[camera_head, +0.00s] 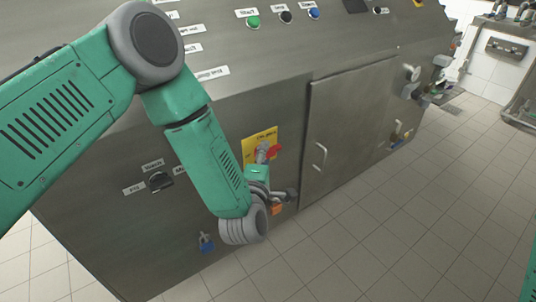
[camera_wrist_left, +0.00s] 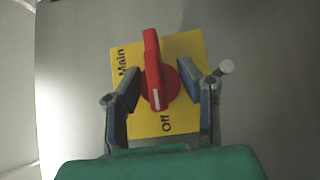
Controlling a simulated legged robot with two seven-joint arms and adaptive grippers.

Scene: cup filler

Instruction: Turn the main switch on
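The main switch is a red handle (camera_wrist_left: 152,62) on a round red base, mounted on a yellow plate (camera_wrist_left: 188,48) with the words "Main" and "Off". The handle's white mark points toward the "Off" side. In the head view the red switch (camera_head: 274,152) and yellow plate (camera_head: 257,139) are partly hidden by my gripper. My left gripper (camera_wrist_left: 166,84) is open at the plate, one finger on each side of the handle. Gaps show between both fingers and the handle. The left gripper also shows in the head view (camera_head: 265,156). My right gripper is not in view.
The plate is on the front of a large steel machine. A black selector knob (camera_head: 160,181) is to the left, a blue padlock-like item (camera_head: 206,242) lower down, and a cabinet door with a handle (camera_head: 320,156) to the right. Tiled floor (camera_head: 390,240) lies clear in front.

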